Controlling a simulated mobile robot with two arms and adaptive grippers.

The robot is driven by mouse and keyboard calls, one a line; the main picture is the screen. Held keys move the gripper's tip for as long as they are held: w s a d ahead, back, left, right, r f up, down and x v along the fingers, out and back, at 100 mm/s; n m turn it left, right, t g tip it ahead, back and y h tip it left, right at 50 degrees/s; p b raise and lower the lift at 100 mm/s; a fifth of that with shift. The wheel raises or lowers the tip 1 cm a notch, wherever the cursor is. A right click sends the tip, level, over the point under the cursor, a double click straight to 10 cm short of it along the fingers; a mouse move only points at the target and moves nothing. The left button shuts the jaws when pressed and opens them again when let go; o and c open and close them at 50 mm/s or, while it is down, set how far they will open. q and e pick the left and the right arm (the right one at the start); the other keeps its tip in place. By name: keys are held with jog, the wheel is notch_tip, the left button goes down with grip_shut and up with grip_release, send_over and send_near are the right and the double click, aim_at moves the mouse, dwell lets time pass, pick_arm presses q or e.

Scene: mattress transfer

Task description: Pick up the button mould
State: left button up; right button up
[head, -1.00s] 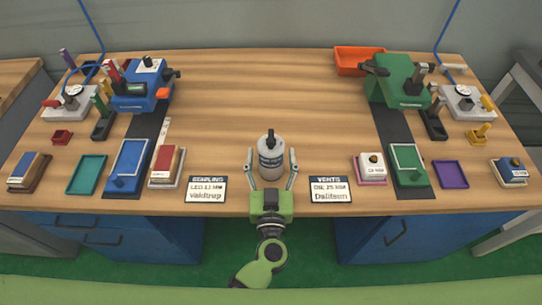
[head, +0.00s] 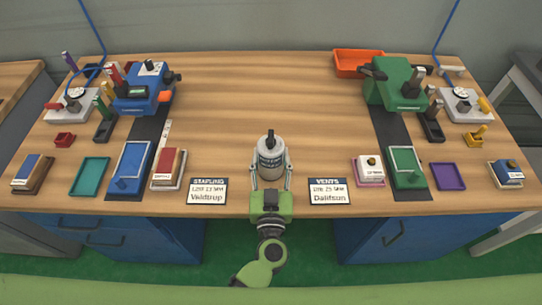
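A grey upright cylinder (head: 271,160) with a black knob on top and a small label stands at the front middle of the table. I take it to be the button mould, but the label is too small to read surely. My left gripper (head: 271,182), on a green arm that comes in from below, has its two fingers against the cylinder's sides, low down. The cylinder appears to rest on the table. My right gripper does not show.
Two sign cards, the stapling one (head: 208,191) and the vents one (head: 329,191), flank the gripper. A blue press (head: 143,92) stands left and a green press (head: 395,88) right, with trays before them. An orange bin (head: 357,62) sits at the back. The table's middle behind the cylinder is clear.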

aim_at(271, 144)
pick_arm(q)
jog(key=r+p, duration=0.3)
jog(key=shift+s+r, duration=0.2)
jog(key=s+r+p, duration=0.2)
jog(key=r+p, duration=0.1)
jog(key=p, duration=0.1)
jog(key=s+r+p, duration=0.2)
jog(key=p, duration=0.1)
jog(key=shift+s+r+p, duration=0.35)
jog(key=shift+r, duration=0.05)
jog(key=s+r+p, duration=0.3)
jog(key=s+p, duration=0.2)
jog(key=s, duration=0.4)
